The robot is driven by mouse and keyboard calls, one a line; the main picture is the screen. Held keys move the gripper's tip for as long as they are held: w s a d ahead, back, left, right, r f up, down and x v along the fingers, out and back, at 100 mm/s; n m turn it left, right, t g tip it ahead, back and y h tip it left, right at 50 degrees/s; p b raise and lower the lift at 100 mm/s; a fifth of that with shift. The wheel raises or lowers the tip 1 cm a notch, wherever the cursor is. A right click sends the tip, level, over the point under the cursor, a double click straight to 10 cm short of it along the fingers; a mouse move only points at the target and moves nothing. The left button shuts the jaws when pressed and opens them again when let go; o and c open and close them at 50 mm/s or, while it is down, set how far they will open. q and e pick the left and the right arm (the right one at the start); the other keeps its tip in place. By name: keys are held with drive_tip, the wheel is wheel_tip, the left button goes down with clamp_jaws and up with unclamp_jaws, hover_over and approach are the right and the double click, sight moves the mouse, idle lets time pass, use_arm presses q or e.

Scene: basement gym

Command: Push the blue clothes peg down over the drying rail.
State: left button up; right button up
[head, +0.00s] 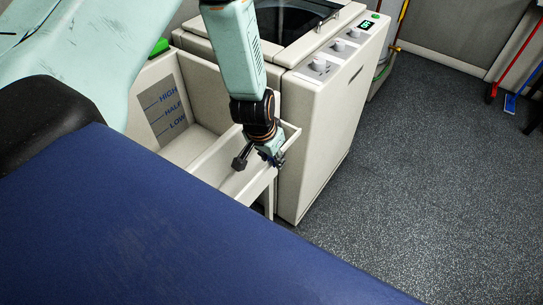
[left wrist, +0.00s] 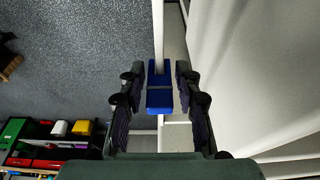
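The blue clothes peg (left wrist: 160,98) shows in the left wrist view, between the two fingers of my left gripper (left wrist: 160,72). Narrow gaps show between the peg and the fingers on both sides, so the gripper looks open around it. The thin white drying rail (left wrist: 158,35) runs up the picture from the peg's far end. I cannot tell how far the peg sits over the rail. In the head view my left gripper (head: 271,156) points down beside the white washing machine; it hides the peg there. My right gripper is not in view.
The white machine (head: 318,150) with knobs stands close right of the gripper. A pale open basin (head: 190,140) marked HIGH, HALF, LOW is left of it. A blue padded surface (head: 150,230) fills the foreground. Grey floor (head: 430,180) is clear at right. Coloured bins (left wrist: 81,127) sit on a shelf.

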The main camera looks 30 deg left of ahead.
use_arm(q)
drive_tip(key=shift+o, duration=1.1)
drive_tip(key=v, duration=1.2)
idle(0.6)
